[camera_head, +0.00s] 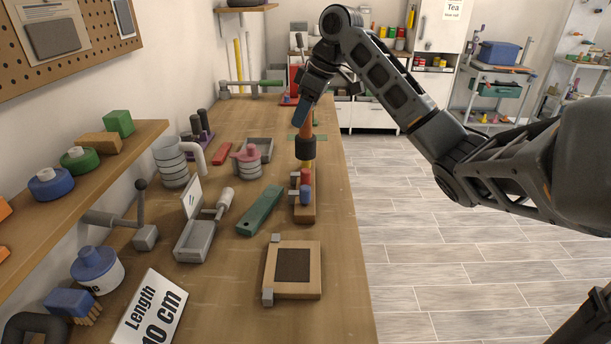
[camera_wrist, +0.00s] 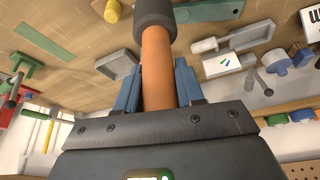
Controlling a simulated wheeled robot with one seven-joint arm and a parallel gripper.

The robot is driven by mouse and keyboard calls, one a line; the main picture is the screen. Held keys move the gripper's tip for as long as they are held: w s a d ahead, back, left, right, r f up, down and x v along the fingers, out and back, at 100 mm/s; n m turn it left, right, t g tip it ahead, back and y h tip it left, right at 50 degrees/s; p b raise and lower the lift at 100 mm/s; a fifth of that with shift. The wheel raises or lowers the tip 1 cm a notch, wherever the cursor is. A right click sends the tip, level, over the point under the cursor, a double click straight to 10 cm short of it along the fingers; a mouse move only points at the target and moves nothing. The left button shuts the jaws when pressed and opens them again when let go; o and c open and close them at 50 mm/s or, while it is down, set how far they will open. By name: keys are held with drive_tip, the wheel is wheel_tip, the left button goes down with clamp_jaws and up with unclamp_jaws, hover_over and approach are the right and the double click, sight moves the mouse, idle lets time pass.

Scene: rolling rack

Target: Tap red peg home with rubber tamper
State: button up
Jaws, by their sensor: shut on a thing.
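My gripper (camera_head: 302,112) is shut on the orange handle of the rubber tamper (camera_head: 306,147), whose black head points down. The wrist view shows the blue fingers of my gripper (camera_wrist: 157,88) on either side of the tamper's handle (camera_wrist: 157,60). A wooden peg block (camera_head: 304,214) stands on the bench below. The red peg (camera_head: 305,176) sits in it between a blue peg (camera_head: 305,193) in front and a yellow peg (camera_head: 307,163) behind. The tamper head is above and behind the red peg, near the yellow peg; I cannot tell whether it touches the yellow peg.
A green bar (camera_head: 260,210) lies left of the block, and a wooden frame with a dark panel (camera_head: 293,265) lies in front. A grey vise-like tool (camera_head: 197,238) and several containers stand further left. The bench's right edge runs close beside the block.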

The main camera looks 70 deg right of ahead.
sight(303, 129)
drive_tip(key=shift+f, duration=0.25)
wheel_tip(303, 129, down, 4)
drive_tip(key=shift+f+b, duration=0.1)
drive_tip(key=shift+b, duration=1.1)
drive_tip(key=shift+c, duration=0.5)
wheel_tip(303, 129, up, 5)
drive_tip(key=p, duration=0.4)
drive_tip(key=shift+r, duration=3.1)
